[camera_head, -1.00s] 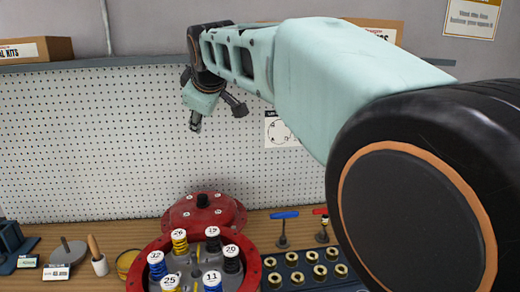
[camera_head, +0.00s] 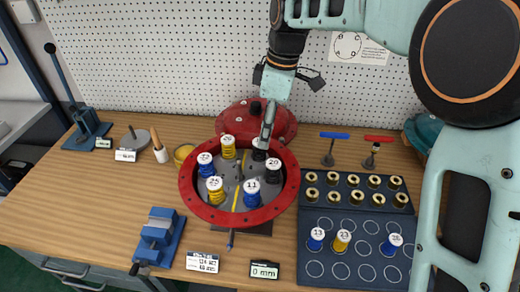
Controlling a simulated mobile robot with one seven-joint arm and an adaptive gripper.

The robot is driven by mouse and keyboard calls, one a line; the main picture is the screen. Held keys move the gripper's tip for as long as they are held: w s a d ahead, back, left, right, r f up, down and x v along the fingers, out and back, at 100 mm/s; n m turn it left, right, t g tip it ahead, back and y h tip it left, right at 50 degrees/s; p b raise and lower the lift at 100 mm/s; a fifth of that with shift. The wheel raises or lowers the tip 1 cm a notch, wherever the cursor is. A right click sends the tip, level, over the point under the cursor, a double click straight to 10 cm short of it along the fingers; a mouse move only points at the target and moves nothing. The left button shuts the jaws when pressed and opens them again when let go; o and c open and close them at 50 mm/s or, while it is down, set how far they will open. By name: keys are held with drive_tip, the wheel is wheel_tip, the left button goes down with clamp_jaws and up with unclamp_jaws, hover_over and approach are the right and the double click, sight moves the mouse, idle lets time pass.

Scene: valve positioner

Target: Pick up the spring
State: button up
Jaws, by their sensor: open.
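Several springs with white numbered caps stand in the red round housing (camera_head: 187,200). They include a yellow spring (camera_head: 229,147), a blue spring (camera_head: 206,165), a yellow spring (camera_head: 215,191), a blue spring (camera_head: 251,195) and a black spring (camera_head: 273,170). Another dark spring (camera_head: 260,150) is partly hidden by my gripper (camera_head: 266,143). My gripper points down at the back of the housing, open, with nothing visible in it. I cannot tell whether it touches that spring. Which spring the task means is not shown.
A dark tray (camera_head: 365,226) at right holds brass parts and three springs. The red cover (camera_head: 230,121) stands behind the housing. T-handled tools (camera_head: 333,148), a blue vise (camera_head: 158,236), a gauge (camera_head: 264,270) and a lever press (camera_head: 88,125) stand around.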

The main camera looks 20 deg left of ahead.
sight(259, 151)
drive_tip(key=f, duration=0.1)
drive_tip(key=a+f, duration=0.1)
drive_tip(key=f, duration=0.2)
drive_tip(key=shift+s+a, duration=0.3)
drive_tip(key=shift+f, duration=0.5)
clamp_jaws()
